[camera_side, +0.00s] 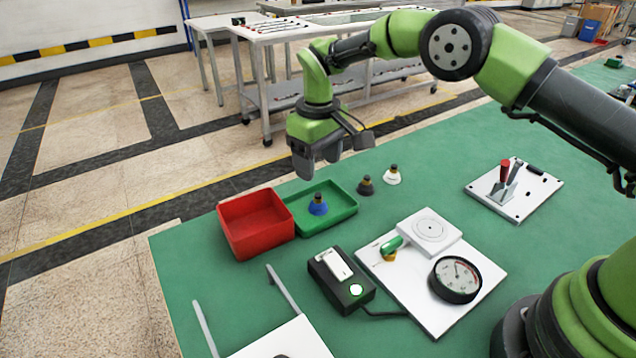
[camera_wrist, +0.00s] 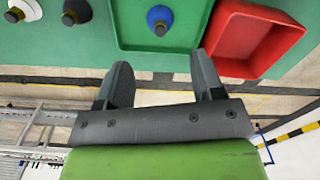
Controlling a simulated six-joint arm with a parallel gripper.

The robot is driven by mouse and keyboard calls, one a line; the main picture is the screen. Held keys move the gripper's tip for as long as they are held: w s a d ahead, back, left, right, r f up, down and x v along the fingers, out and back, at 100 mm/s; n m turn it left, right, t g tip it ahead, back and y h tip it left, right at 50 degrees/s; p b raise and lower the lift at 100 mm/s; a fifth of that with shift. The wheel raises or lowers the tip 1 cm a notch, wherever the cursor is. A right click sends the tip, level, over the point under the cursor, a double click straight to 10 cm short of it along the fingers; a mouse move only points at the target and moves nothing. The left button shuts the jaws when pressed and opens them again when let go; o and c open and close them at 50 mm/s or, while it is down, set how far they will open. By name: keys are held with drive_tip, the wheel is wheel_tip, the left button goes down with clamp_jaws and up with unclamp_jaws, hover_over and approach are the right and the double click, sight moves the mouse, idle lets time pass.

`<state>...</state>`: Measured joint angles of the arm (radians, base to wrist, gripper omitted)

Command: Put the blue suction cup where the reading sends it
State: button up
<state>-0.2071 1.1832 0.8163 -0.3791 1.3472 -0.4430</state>
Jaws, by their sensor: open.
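The blue suction cup (camera_side: 318,206) sits inside the green tray (camera_side: 341,199), towards its left part in the side view. It also shows in the wrist view (camera_wrist: 160,20). A red bin (camera_side: 256,222) stands directly beside the green tray. A round dial gauge (camera_side: 455,279) stands on a white plate (camera_side: 400,292); its reading is too small to tell. My gripper (camera_side: 318,172) is open and empty, raised above the table near the green tray. In the wrist view its two fingers (camera_wrist: 160,82) are spread apart, with the blue cup beyond them.
A black suction cup (camera_side: 366,185) and a white one (camera_side: 392,175) stand right of the green tray. A lever fixture (camera_side: 513,190) stands at the right. Green table between is clear.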

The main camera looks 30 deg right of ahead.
drive_tip(key=s+d+r+m+t, duration=0.1)
drive_tip(key=s+r, duration=0.2)
drive_tip(key=r, duration=0.4)
drive_tip(key=s+d+r+m+t+y, duration=0.1)
drive_tip(key=s+d+r, duration=0.1)
drive_tip(key=s+r, duration=0.35)
drive_tip(key=s+d+r+m+t, duration=0.1)
drive_tip(key=r, duration=0.7)
drive_tip(key=s+d+m+t+y, duration=0.1)
drive_tip(key=s+m+t, duration=0.3)
drive_tip(key=s, duration=1.5)
drive_tip(key=shift+s+d+r, duration=0.25)
drive_tip(key=shift+d+r, duration=0.2)
drive_tip(key=shift+d, duration=0.25)
